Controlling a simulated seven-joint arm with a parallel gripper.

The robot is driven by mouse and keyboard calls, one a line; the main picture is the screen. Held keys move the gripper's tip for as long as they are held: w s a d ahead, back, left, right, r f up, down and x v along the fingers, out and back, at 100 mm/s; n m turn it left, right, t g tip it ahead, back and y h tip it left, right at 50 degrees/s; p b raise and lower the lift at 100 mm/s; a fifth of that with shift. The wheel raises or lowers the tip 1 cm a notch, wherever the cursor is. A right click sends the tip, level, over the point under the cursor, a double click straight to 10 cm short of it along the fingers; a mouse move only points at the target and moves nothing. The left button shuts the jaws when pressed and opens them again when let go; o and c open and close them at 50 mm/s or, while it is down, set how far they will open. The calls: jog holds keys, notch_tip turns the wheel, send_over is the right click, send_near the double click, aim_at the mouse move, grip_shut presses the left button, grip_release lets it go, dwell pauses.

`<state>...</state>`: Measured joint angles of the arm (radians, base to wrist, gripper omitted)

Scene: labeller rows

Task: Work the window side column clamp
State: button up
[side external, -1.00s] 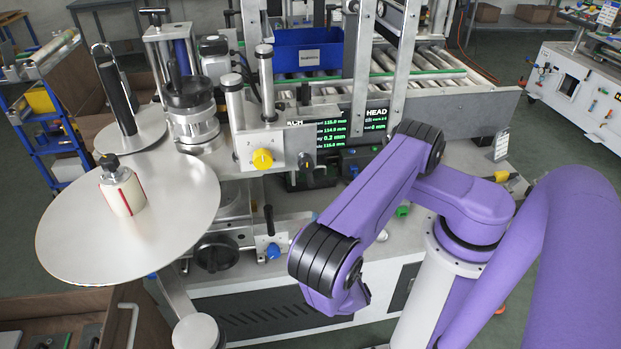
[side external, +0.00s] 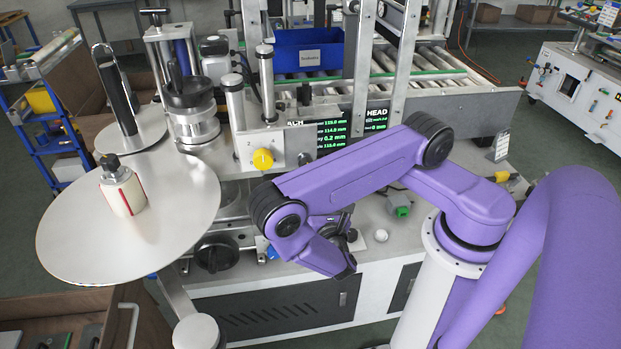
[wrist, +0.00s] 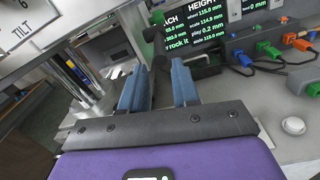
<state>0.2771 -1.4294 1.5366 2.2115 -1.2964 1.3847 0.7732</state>
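My gripper (wrist: 157,68) shows in the wrist view as two blue-grey fingers, spread apart. A dark upright lever (wrist: 161,70) shows in the gap between them, and I cannot tell whether it is between the fingertips or just beyond them. No finger is seen pressing on it. In the side view my gripper (side external: 345,238) is a dark shape partly behind my purple arm, above the front of the machine bench. My arm covers the small black lever seen there earlier. I cannot tell for certain which clamp is the window side column clamp.
A readout screen (wrist: 205,22) stands beyond the fingers. Control boxes with coloured plugs (wrist: 265,48) and a white round button (wrist: 293,126) are on the right. Steel posts (wrist: 85,75) stand on the left. A large label reel disc (side external: 75,235) is left of my arm.

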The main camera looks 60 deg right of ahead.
jog(key=x, duration=0.8)
jog(key=shift+w+d, duration=0.2)
grip_shut()
